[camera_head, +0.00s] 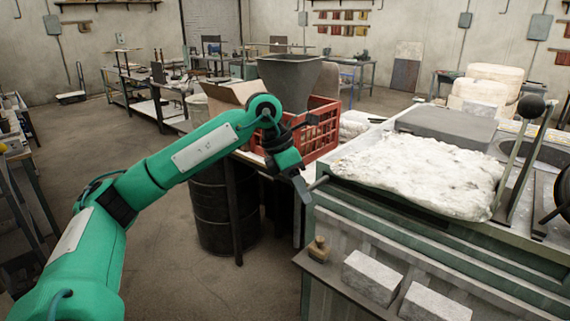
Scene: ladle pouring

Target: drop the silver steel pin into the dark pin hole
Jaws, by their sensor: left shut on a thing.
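My left gripper (304,188) reaches in from the left and is at the near left corner of the green workbench. It is shut on what looks like the silver steel pin (319,183), a short grey rod that points right towards the bench edge. The gripper hides part of it. I cannot make out the dark pin hole. My right gripper is not in view.
The bench holds a white lumpy slab (420,172), a grey block (445,123) and a ball-topped lever (531,107). Pale bricks (372,277) and a small brass piece (319,249) lie on its front ledge. A red crate (322,130) and black drum (222,205) stand behind my arm.

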